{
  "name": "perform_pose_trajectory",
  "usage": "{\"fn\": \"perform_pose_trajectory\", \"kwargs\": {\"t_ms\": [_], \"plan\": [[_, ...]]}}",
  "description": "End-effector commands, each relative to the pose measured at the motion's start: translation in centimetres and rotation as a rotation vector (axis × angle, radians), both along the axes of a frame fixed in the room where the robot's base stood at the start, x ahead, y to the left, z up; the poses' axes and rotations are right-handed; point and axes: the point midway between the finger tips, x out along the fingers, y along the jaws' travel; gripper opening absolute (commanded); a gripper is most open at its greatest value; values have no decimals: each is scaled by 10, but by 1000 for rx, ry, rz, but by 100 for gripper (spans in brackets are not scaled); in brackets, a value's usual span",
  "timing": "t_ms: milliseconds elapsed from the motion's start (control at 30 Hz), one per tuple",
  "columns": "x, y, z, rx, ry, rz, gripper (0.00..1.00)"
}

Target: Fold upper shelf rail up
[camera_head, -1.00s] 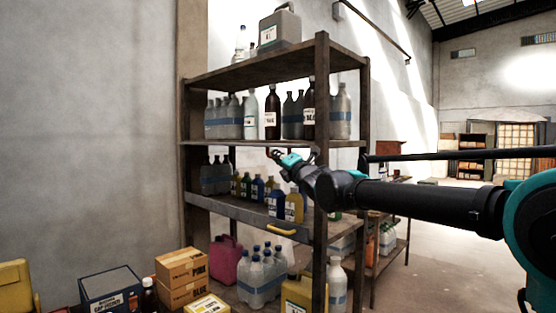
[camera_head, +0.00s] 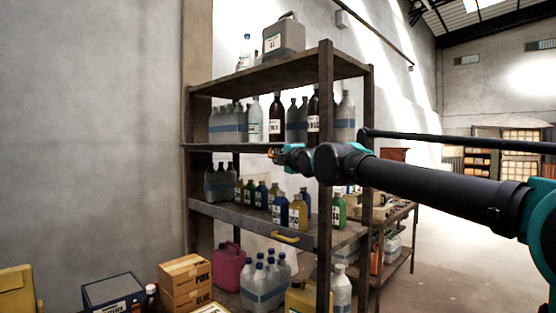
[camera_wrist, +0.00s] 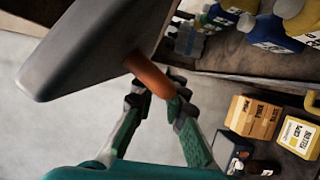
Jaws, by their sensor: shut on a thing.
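The upper shelf rail (camera_wrist: 95,45) is a broad grey panel close to the camera in the wrist view, with an orange handle (camera_wrist: 149,73) on its edge. My gripper (camera_wrist: 160,92) is shut on this handle, its fingers on either side of it. In the head view my gripper (camera_head: 277,153) is at the front edge of the upper shelf. There the rail (camera_head: 222,148) shows only as a thin, nearly edge-on strip, so its exact angle is hard to tell. My gripper and wrist hide its right end.
Bottles (camera_head: 230,120) stand on the shelf behind the rail. The lower shelf's rail (camera_head: 235,215) has a yellow handle (camera_head: 286,237) and more bottles behind it. A front post (camera_head: 325,85) rises beside my wrist. Boxes (camera_head: 185,275) stand on the floor below.

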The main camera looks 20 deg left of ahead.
Motion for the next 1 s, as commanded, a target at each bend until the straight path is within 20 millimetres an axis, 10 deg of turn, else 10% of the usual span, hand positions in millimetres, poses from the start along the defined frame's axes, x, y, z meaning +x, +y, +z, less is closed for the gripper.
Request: {"fn": "perform_pose_trajectory", "kwargs": {"t_ms": [1000], "plan": [[2, -1, 31, 213, 511, 1, 0]]}}
